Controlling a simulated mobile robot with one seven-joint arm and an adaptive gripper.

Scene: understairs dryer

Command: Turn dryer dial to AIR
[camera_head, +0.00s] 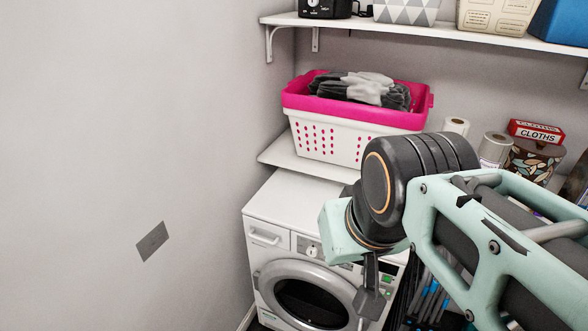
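The dryer (277,205) is a white front-loading machine under a low shelf, with a round dark door (312,303). Its control panel runs along the top front. A small round whitish dial (312,251) shows on the panel, just left of my arm; its marks are too small to read. My gripper (369,303) points down in front of the right part of the dryer's front, right of and below the dial in the picture. I see it from behind and side-on, so its finger opening is unclear. My wrist hides part of the panel right of the dial.
A pink and white laundry basket (335,137) with dark cloths stands on the low shelf (283,158). Paper rolls (494,150) and a red cloths box (536,131) stand to the right. An upper shelf (420,29) holds containers. A bare wall (120,120) bounds the left.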

